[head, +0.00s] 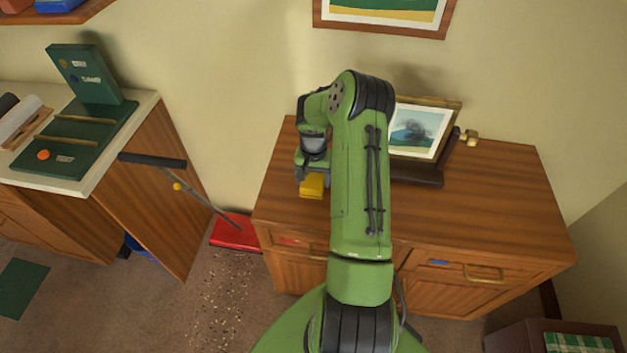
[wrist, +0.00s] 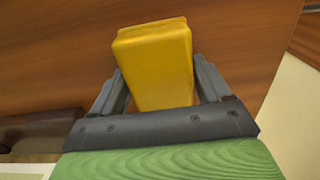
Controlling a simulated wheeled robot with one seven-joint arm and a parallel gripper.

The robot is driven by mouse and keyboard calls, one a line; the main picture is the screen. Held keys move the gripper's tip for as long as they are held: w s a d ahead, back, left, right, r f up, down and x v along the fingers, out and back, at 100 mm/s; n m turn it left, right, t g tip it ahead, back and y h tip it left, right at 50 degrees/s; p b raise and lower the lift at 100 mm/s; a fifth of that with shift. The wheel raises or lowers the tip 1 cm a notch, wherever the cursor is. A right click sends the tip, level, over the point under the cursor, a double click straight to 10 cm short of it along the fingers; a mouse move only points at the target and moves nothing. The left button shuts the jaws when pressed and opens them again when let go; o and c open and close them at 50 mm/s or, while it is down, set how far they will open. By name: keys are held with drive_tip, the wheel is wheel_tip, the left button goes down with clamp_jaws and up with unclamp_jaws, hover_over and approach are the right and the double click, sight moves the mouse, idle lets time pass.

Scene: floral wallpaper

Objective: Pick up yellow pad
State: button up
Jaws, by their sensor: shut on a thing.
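The yellow pad (wrist: 155,65) is a thick yellow block between the two grey fingers of my gripper (wrist: 160,88) in the wrist view. The fingers press on its two sides, so my gripper is shut on it. In the head view the yellow pad (head: 312,186) shows just below my gripper (head: 311,172), over the left part of the wooden cabinet top (head: 490,190). I cannot tell whether the pad touches the wood or is slightly above it. My arm hides part of the cabinet.
A framed picture (head: 418,130) on a dark stand is right of my arm, with a brass knob (head: 470,137) beside it. A counter with a green board (head: 85,135) is at the left. A red dustpan (head: 236,232) lies on the floor near scattered crumbs. The cabinet's right side is clear.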

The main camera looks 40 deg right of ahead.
drive_tip(key=shift+c, duration=1)
